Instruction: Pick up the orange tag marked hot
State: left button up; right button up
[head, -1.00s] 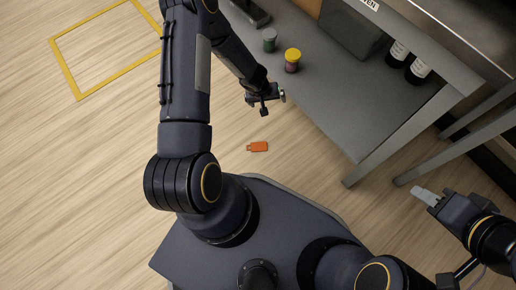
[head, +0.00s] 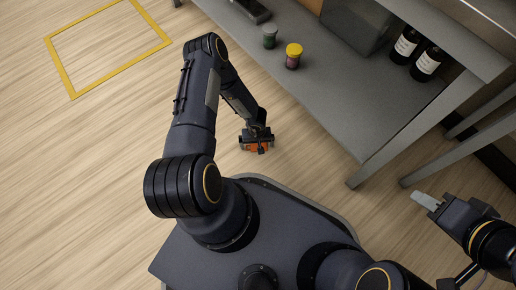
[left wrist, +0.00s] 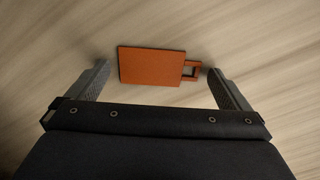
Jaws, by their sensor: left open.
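The orange tag (head: 250,148) lies on the wooden floor, partly hidden under my left gripper in the head view. In the left wrist view the orange tag (left wrist: 150,67) lies flat, with a small loop at its right end; no marking is readable on it. My left gripper (head: 257,146) is over the tag, pointing down. In the left wrist view its open fingers (left wrist: 158,80) stand toward either end of the tag, with nothing gripped. My right gripper (head: 424,200) is at the right, away from the tag; its opening is not clear.
A grey shelf unit (head: 330,110) stands right of the tag, its leg close to the floor space. A yellow floor outline (head: 120,68) lies at upper left; floor there is clear.

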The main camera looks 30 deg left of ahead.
pick_arm(q)
jog(key=shift+f, duration=0.15)
dwell(0.3)
jog(key=c, duration=0.9)
jog(key=shift+r, duration=0.3)
notch_tip(320, 180, up, 2)
jog(key=shift+r+p, duration=0.25)
jog(key=shift+p, duration=0.7)
jog(key=s+a+r+p, duration=0.1)
jog(key=s+r+p, duration=0.1)
jog(key=s+r, duration=0.1)
jog(key=s+a+r+p, duration=0.2)
jog(key=s+r, duration=0.1)
jog(key=s, duration=0.2)
jog(key=s+a+r+p, duration=0.1)
jog(key=s+r+p, duration=0.1)
jog(key=s+r, duration=0.2)
jog(key=shift+s+a+p, duration=0.35)
jog(key=shift+s+p, duration=0.05)
jog(key=shift+s, duration=0.2)
